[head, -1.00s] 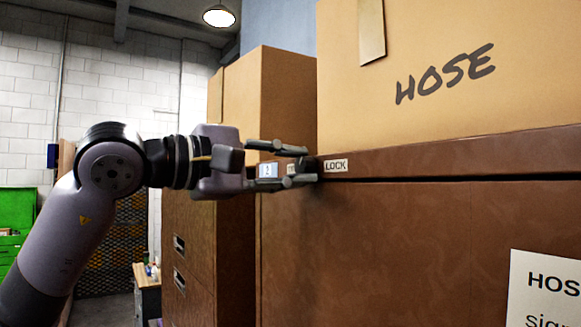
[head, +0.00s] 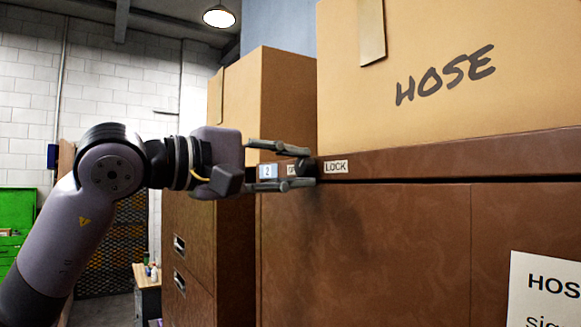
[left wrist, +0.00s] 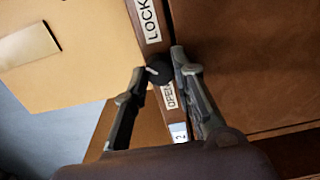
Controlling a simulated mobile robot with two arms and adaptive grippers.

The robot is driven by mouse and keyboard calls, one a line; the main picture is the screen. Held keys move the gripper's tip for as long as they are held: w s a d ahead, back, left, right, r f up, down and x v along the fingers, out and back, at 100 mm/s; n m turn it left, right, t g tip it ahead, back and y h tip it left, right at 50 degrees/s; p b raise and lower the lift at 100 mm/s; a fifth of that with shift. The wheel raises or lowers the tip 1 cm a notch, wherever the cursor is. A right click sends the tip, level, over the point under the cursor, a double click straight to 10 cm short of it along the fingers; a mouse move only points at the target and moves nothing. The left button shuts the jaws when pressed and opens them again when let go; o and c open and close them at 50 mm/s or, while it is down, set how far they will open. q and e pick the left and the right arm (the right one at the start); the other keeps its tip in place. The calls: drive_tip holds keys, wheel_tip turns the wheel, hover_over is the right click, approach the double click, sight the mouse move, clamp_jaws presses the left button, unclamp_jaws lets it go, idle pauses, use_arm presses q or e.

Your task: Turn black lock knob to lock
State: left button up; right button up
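The black lock knob (left wrist: 159,72) is on the brown cabinet's top rail, between the OPEN label (left wrist: 169,95) and the LOCK label (left wrist: 148,18). The pale mark on the knob points toward the box side of the rail, at neither label. The LOCK label also shows just right of the fingers in the head view (head: 335,167). My right gripper is not in view.
A cardboard box marked HOSE (head: 445,85) stands on the cabinet (head: 390,240) right above the rail. Another box (head: 285,95) stands on the cabinet behind. A small number 2 label (head: 268,171) is left of the knob.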

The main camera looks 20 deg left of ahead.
use_arm(q)
drive_tip(key=o, duration=0.5)
drive_tip(key=shift+c, duration=0.2)
drive_tip(key=v, duration=1.2)
